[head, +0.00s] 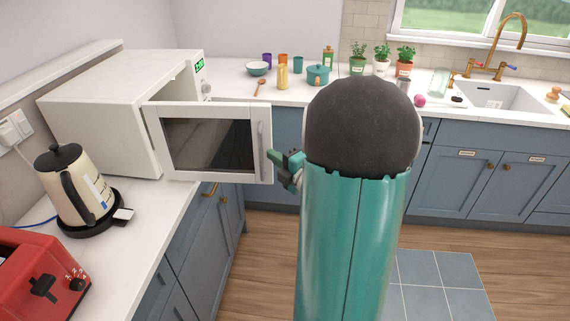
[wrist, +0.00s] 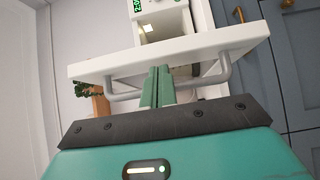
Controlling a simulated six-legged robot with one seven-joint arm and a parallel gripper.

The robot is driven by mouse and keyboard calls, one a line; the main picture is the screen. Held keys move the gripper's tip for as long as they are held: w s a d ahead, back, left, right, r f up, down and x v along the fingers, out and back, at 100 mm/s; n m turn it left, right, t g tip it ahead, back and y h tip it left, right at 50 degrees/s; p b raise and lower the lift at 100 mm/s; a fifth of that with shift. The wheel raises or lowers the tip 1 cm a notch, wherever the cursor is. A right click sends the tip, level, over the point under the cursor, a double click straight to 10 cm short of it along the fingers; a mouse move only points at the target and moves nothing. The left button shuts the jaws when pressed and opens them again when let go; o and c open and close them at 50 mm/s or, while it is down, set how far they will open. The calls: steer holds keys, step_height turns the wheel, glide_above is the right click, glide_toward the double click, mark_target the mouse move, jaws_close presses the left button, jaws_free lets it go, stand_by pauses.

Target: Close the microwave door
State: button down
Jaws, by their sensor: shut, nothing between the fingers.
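The white microwave (head: 110,110) stands on the left counter, with a lit green display. Its door (head: 213,142) is swung wide open and juts out past the counter edge, with a dark window and a grey vertical handle (head: 262,150) at its free edge. My gripper (head: 275,160) is close to the handle, at the door's free edge; my arm hides part of it. In the wrist view, my shut, empty green fingers (wrist: 157,86) point at the door (wrist: 170,55), overlapping the handle (wrist: 226,72). I cannot tell whether they touch it.
A cream kettle (head: 82,190) on its base and a red toaster (head: 42,275) stand on the near left counter. The floor (head: 265,260) beside the left cabinets is clear.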

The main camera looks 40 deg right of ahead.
steer(key=shift+w, duration=0.35)
